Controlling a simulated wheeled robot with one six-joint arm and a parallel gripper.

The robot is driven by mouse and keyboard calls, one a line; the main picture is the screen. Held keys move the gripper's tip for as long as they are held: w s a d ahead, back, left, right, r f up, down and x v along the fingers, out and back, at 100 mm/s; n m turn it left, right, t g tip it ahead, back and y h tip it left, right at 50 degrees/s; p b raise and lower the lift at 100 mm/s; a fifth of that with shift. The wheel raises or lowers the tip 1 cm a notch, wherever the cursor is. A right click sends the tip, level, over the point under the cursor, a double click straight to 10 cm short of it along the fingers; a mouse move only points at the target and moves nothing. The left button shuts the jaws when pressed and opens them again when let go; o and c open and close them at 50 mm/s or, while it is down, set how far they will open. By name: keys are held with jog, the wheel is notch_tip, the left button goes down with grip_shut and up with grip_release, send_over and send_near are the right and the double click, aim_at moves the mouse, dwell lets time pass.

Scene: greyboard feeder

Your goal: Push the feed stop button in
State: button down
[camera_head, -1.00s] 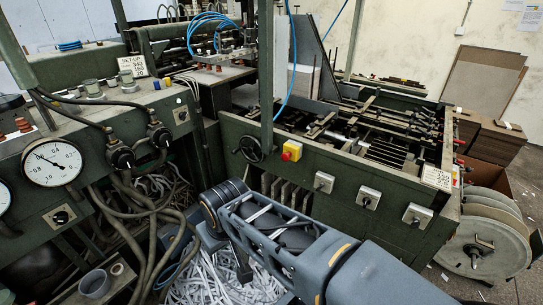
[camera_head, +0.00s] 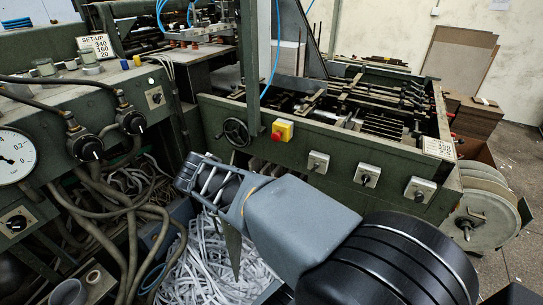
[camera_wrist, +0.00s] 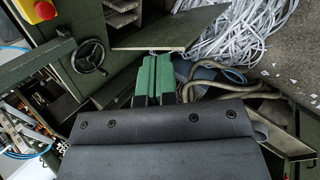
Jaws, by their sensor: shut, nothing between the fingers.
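The red button (camera_head: 277,135) sits on a yellow box on the green front panel of the machine, right of a handwheel (camera_head: 236,133). My gripper (camera_wrist: 153,60) shows in the wrist view as two green fingers side by side, shut and empty. It is apart from the button, which lies up and to the left of the fingertips in that view. In the head view I cannot make out the fingers clearly; my arm crosses the lower middle.
Several grey switch boxes (camera_head: 367,174) sit along the panel to the right. A green upright post (camera_head: 252,70) stands just left of the button. Hoses (camera_head: 110,215) hang at left. Paper strips (camera_head: 215,260) fill the space below. Reels (camera_head: 482,217) stand at right.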

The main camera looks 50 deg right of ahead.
aim_at(275, 138)
jog(key=w+d+f+n+t+h+b, duration=0.2)
jog(key=w+d+f+n+h+b, duration=0.2)
jog(key=w+d+n+h+b, duration=0.6)
jog(key=d+n+b, duration=0.1)
jog(key=d+n, duration=0.3)
jog(key=shift+w+d+h+b, duration=0.15)
jog(key=shift+h+b, duration=0.25)
jog(key=b+x, duration=0.1)
jog(key=x, duration=1.3)
jog(key=shift+w, duration=0.1)
